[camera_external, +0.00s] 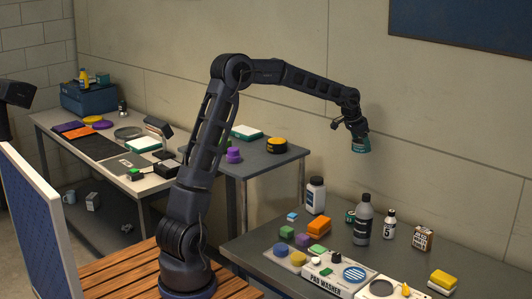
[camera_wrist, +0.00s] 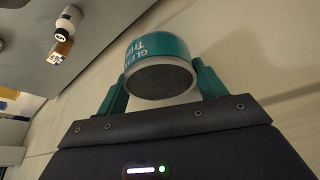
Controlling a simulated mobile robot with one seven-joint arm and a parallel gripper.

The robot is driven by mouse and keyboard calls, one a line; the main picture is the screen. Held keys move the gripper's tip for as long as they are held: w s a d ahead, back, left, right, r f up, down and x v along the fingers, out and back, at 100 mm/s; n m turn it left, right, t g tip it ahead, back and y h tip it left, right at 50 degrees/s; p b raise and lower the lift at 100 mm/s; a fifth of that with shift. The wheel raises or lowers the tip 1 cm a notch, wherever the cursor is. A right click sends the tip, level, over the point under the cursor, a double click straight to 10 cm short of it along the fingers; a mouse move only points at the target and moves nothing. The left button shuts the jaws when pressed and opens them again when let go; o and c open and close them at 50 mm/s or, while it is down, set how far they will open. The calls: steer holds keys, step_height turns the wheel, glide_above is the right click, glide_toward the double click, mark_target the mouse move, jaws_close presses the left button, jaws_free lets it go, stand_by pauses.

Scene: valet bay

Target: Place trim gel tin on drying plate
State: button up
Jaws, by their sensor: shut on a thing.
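The trim gel tin (camera_external: 361,146) is a short teal round tin. My gripper (camera_external: 357,130) is shut on it and holds it high in the air, above the back of the right-hand table. In the wrist view the tin (camera_wrist: 160,78) sits between the two green fingers of my gripper (camera_wrist: 157,88), its dark round end facing the camera and part of its lettering showing. No plate is labelled as the drying plate. A grey round disc (camera_external: 129,132) and a flat grey square (camera_external: 124,166) lie on the far left table; I cannot tell which is it.
The right-hand table (camera_external: 245,243) carries a pad washer (camera_external: 318,283), sponges, a white bottle (camera_external: 315,195), a grey bottle (camera_external: 363,221) and a small box (camera_external: 423,238). The wall is close behind.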

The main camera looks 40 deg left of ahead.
steer(key=s+a+r+n+y, duration=0.1)
steer(key=a+r+n, duration=0.15)
steer(key=a, duration=1.95)
steer(key=s+a+r+n, duration=0.15)
steer(key=a+r, duration=0.25)
steer(key=a, duration=1.8)
steer(key=s+a+f+n+y, duration=0.15)
steer(key=s+a, duration=0.25)
steer(key=a, duration=0.7)
steer(key=s+a+f+n+y, duration=0.1)
steer(key=s+a+n, duration=0.3)
steer(key=a, duration=0.7)
steer(key=s+a+f+n+y, duration=0.15)
steer(key=s+a, duration=0.35)
steer(key=a, duration=0.6)
steer(key=s+a+f+n+g+y, duration=0.1)
steer(key=s+a+f+n, duration=0.25)
steer(key=s+a, duration=1.25)
steer(key=s+a+f+n+g, duration=0.1)
steer(key=s+a+f+n, duration=0.25)
steer(key=s+a, duration=1.2)
steer(key=f, duration=0.6)
steer(key=s+d+f, duration=0.1)
steer(key=f, duration=0.6)
steer(key=s+d+f, duration=0.1)
steer(key=f, duration=0.5)
steer(key=shift+s+d+f, duration=0.15)
steer(key=shift+d+f, duration=0.1)
steer(key=shift+f, duration=0.1)
